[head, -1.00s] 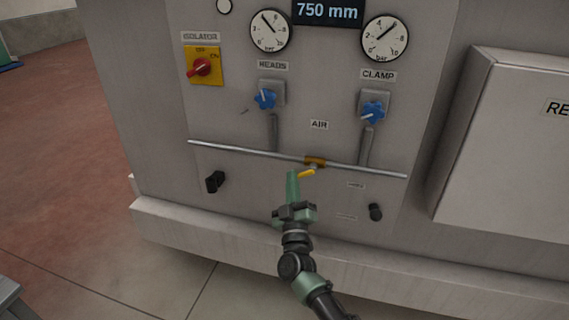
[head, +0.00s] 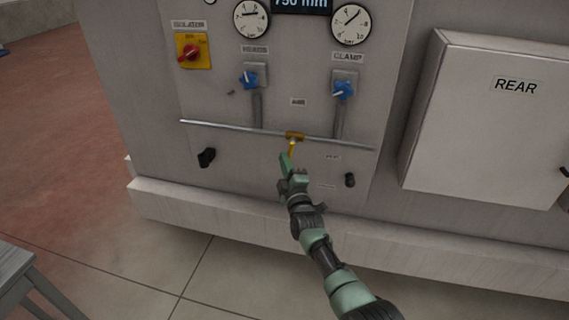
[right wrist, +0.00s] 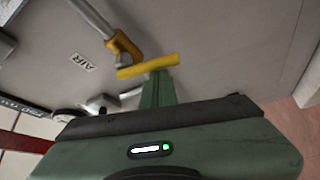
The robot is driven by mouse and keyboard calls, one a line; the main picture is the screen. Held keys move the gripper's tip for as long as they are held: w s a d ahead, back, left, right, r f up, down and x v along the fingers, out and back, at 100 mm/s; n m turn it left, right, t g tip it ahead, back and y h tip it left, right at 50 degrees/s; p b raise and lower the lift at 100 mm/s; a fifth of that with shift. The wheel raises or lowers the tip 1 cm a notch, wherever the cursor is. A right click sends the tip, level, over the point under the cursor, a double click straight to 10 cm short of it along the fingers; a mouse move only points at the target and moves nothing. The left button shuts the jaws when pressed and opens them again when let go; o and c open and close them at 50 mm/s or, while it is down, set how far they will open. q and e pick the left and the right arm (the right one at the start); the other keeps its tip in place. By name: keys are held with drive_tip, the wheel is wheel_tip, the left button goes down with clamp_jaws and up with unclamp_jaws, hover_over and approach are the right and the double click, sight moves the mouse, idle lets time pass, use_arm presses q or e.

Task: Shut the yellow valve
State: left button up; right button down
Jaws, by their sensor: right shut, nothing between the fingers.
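The yellow valve handle (head: 291,150) hangs down from a brass valve body (head: 295,136) on the thin horizontal air pipe. My right gripper (head: 285,160) is shut and empty, its fingertips at the lower end of the handle. In the right wrist view the yellow handle (right wrist: 148,66) lies across the tip of the shut green fingers (right wrist: 158,86). Fingers and handle look touching or very close; I cannot tell which. The brass body (right wrist: 124,46) shows beyond it. My left gripper is not in view.
Above the pipe (head: 225,128) are two blue knobs (head: 249,79) (head: 343,91), two gauges and a red-and-yellow isolator (head: 192,51). Black knobs (head: 206,157) (head: 350,180) sit below it. A ledge (head: 220,208) runs under the panel. A grey box marked REAR (head: 490,130) projects at the right.

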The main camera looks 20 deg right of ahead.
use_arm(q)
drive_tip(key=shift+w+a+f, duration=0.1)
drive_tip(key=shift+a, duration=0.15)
use_arm(e)
drive_tip(key=shift+s+d+f, duration=0.15)
drive_tip(key=shift+d+f, duration=0.05)
drive_tip(key=shift+d, duration=0.2)
idle(0.3)
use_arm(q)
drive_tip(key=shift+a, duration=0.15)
